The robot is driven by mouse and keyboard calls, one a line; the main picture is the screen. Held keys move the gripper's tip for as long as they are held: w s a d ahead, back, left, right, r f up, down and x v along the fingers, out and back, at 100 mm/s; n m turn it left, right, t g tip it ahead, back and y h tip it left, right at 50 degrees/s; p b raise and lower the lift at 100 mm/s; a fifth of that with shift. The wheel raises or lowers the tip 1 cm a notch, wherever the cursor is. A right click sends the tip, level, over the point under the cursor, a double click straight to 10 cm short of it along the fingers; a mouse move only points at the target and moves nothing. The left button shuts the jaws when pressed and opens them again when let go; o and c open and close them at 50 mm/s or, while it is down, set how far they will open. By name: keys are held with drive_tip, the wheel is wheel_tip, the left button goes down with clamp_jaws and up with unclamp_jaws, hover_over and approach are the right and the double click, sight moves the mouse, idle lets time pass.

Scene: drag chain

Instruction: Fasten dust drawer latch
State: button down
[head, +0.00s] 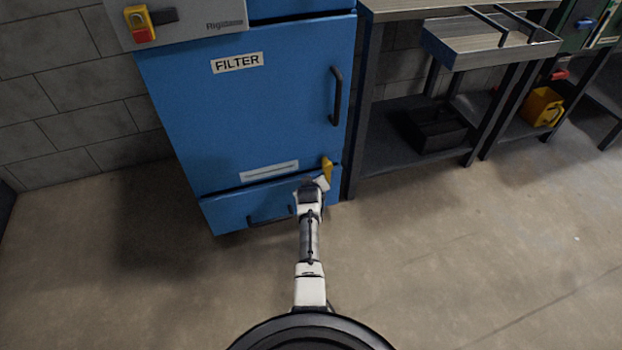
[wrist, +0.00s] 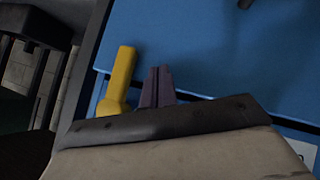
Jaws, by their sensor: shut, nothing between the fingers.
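The yellow latch (head: 327,167) sits at the right end of the seam between the blue filter door (head: 250,110) and the dust drawer (head: 222,213). In the head view it stands near upright. The wrist view shows the latch (wrist: 122,80) as a yellow lever with a wider lower end. My gripper (wrist: 158,72) is shut and empty, its dark fingers close beside the latch. I cannot tell whether they touch it. In the head view my arm hides part of the drawer front and its dark handle (head: 268,219), and the fingertips are hard to make out.
A metal workbench (head: 395,10) stands just right of the cabinet, with a black bin (head: 437,130) on its lower shelf. Its dark leg (wrist: 88,60) is near the latch in the wrist view. The floor (head: 450,260) in front is clear.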

drive_tip(key=shift+w+d+f+b, duration=0.35)
drive_tip(key=shift+d+f+b, duration=0.15)
drive_tip(key=shift+d+f, duration=0.35)
drive_tip(key=shift+r, duration=0.1)
idle(0.4)
drive_tip(key=p+v, duration=1.3)
drive_tip(key=p, duration=0.2)
drive_tip(key=shift+s+r, duration=0.2)
drive_tip(key=shift+s, duration=0.05)
